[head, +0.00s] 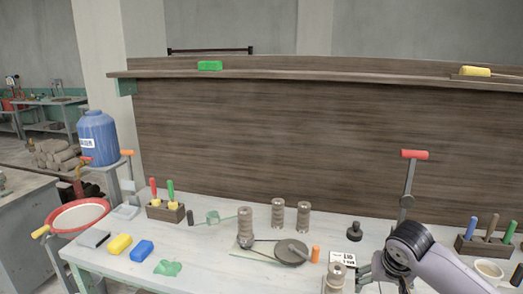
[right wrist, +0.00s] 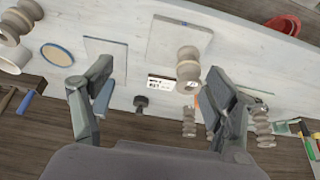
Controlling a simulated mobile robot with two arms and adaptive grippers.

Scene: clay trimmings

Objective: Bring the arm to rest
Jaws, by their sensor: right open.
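My right arm comes in from the lower right in the head view, over the front right of the table. Its gripper (head: 372,268) is partly hidden behind my arm and cut by the frame edge. In the right wrist view the gripper (right wrist: 160,78) has its two fingers wide apart, with nothing held between them. A ribbed beige spool-shaped piece (right wrist: 188,68) stands on the table beyond the fingers, close to the right one in the picture. A white label card (right wrist: 165,84) lies beside that piece. My left gripper is in neither view.
A red-handled upright lever (head: 411,178) stands near my right arm. A brown panel (head: 300,130) rises behind the table.

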